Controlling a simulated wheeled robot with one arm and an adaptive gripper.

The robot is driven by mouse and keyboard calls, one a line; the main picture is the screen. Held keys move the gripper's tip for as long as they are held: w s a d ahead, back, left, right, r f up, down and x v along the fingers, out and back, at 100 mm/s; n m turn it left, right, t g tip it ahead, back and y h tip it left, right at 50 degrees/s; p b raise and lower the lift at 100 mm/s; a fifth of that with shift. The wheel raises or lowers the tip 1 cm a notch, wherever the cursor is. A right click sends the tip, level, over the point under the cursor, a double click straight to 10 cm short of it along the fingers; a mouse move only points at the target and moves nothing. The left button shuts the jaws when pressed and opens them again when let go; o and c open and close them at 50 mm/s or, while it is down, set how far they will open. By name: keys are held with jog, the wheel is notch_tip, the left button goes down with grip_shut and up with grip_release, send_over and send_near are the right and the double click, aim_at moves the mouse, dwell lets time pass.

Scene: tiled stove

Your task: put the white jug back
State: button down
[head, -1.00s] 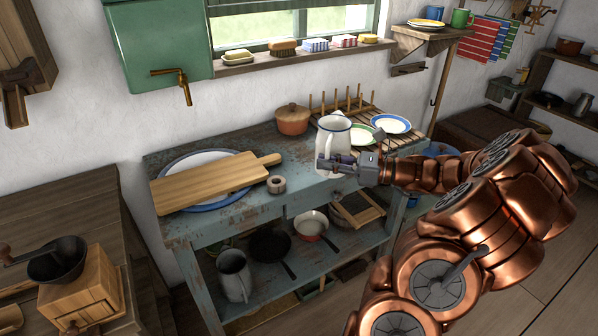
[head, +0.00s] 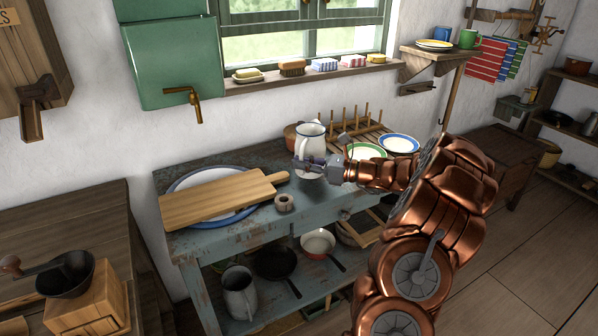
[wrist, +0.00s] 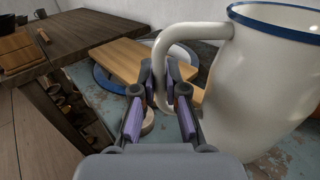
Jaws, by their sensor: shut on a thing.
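The white jug (head: 311,141) has a dark blue rim and stands upright at the blue worn table (head: 240,237), in front of the pot and the plate rack. I cannot tell whether its base touches the tabletop. My gripper (head: 303,166) is shut on the jug's handle, its arm reaching in from the right. In the wrist view the jug (wrist: 255,85) fills the right side, and its handle (wrist: 163,62) runs down between the fingers of my gripper (wrist: 158,110). The jug's lower part is partly hidden by my gripper in the head view.
A cutting board (head: 220,198) lies on a blue-rimmed basin (head: 185,182) at the table's left. A small wooden ring (head: 284,202) is near the front edge. A brown pot (head: 291,134), a plate rack (head: 345,133) and plates (head: 398,144) stand behind. A grey jug (head: 239,293) and pans are below.

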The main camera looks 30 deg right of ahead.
aim_at(302, 172)
jog(key=shift+w+a, duration=0.1)
jog(key=shift+w, duration=0.35)
jog(key=shift+w+f, duration=0.15)
jog(key=shift+f, duration=1.7)
jog(key=c, duration=1.2)
grip_release()
